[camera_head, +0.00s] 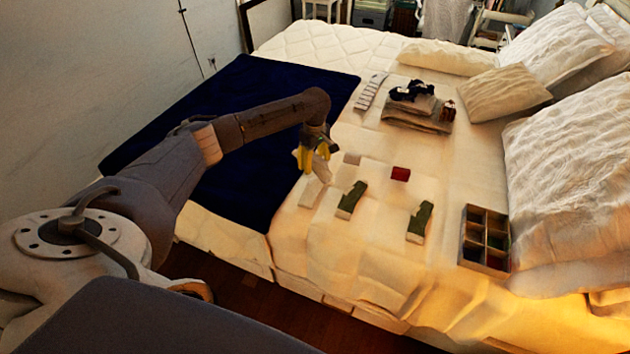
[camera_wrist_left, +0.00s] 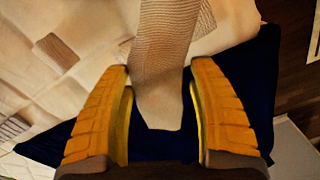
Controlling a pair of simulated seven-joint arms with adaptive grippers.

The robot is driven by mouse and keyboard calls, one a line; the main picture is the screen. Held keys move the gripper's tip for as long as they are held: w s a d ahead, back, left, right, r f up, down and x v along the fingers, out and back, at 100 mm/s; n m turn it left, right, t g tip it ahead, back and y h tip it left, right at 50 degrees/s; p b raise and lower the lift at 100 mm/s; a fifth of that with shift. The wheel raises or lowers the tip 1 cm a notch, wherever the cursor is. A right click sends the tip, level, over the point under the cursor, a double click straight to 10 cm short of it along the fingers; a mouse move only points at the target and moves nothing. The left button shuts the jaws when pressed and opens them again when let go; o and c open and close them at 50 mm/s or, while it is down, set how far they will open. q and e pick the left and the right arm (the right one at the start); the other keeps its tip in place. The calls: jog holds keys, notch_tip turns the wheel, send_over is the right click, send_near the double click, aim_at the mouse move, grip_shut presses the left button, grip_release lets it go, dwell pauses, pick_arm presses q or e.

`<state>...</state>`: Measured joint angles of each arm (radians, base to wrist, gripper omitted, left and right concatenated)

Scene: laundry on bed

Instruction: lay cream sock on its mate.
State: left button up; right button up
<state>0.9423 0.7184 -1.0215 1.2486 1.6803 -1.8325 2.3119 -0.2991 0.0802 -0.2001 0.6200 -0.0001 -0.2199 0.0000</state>
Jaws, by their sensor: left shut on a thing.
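My left gripper (camera_head: 316,158), with yellow fingers, is over the bed at the right edge of the navy blanket. It is shut on a cream sock (camera_wrist_left: 165,60); in the left wrist view the sock lies between the fingers (camera_wrist_left: 160,110) and extends away from them. In the head view the held sock (camera_head: 320,170) hangs below the fingers. A second pale sock (camera_head: 311,193) appears to lie on the bed just below it; I cannot tell whether the two touch. My right gripper is in neither view.
Two green socks (camera_head: 352,200) (camera_head: 419,222), a red folded item (camera_head: 400,173) and a small beige item (camera_head: 352,159) lie to the right. A divided box (camera_head: 485,238) stands farther right. Folded clothes (camera_head: 418,116) and pillows (camera_head: 560,45) are behind. The navy blanket (camera_head: 230,110) is bare.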

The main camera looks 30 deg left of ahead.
aim_at(315, 184)
pick_arm(q)
jog(key=shift+f, duration=4.75)
jog(key=shift+f, duration=0.1)
jog(key=o, duration=0.9)
jog(key=shift+o, duration=0.2)
notch_tip(315, 184, up, 12)
jog(key=shift+r, duration=0.15)
